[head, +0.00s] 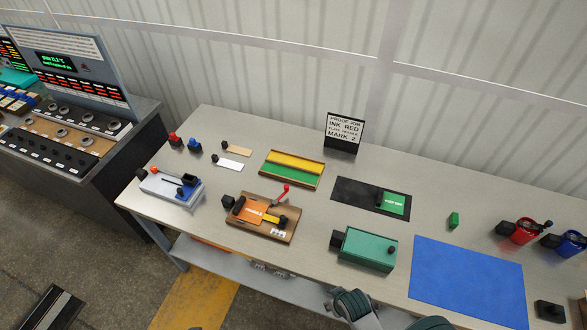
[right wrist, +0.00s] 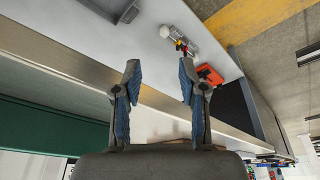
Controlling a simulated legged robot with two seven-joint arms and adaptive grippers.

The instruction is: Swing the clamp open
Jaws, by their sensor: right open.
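A brown wooden board (head: 241,224) lies at the front middle-left of the bench in the head view. It carries an orange block (head: 253,210), black knobs and a lever with a red handle (head: 283,189), which looks like the clamp. The red handle stands tilted up. Its exact angle and whether it presses on the block are hard to tell. My right gripper (right wrist: 157,88) is open in the right wrist view, with nothing between its blue-padded fingers. In the head view only dark rounded parts of my own arm show at the bottom edge, apart from the board. My left gripper is not in view.
A green box (head: 367,250) and a blue mat (head: 468,277) lie right of the board. A grey fixture with a blue block (head: 171,190) stands left. A yellow-green tray (head: 292,168) and a sign (head: 343,131) are behind. Red and blue cylinders stand far right.

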